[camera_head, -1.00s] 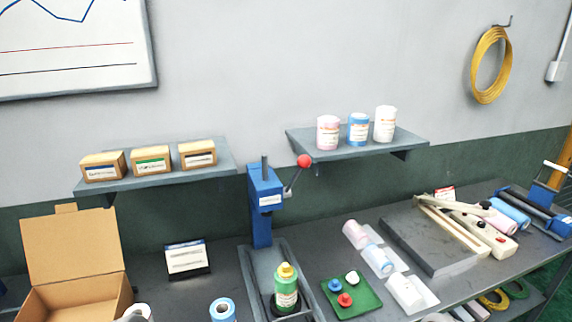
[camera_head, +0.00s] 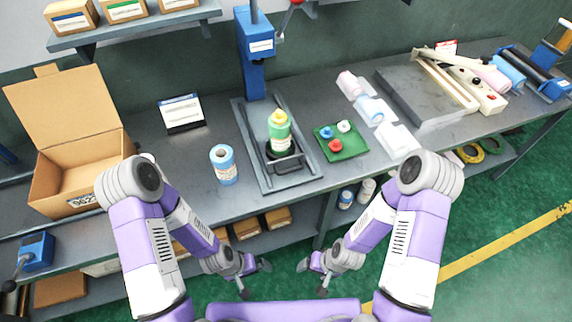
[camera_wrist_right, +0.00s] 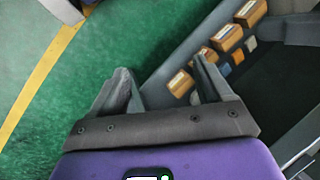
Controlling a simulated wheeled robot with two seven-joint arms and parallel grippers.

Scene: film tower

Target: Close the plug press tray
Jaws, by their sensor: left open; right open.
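The blue plug press (camera_head: 256,55) stands on the bench, with a grey base frame (camera_head: 247,140) in front of it. The press tray (camera_head: 286,163), with a handle at its front, sits toward the front of that base. A green and white bottle with a yellow cap (camera_head: 279,133) stands upright on the tray. My left gripper (camera_head: 254,280) is open and empty in front of the bench, below its top. My right gripper (camera_head: 312,278) is open and empty to the right of it; its fingers also show in the right wrist view (camera_wrist_right: 165,88).
A blue and white roll (camera_head: 223,164) stands left of the press. A green board (camera_head: 341,142) with coloured plugs lies to its right. An open cardboard box (camera_head: 80,170) is at the left. Several boxes sit on the lower shelf (camera_head: 293,232). The green floor before the bench is free.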

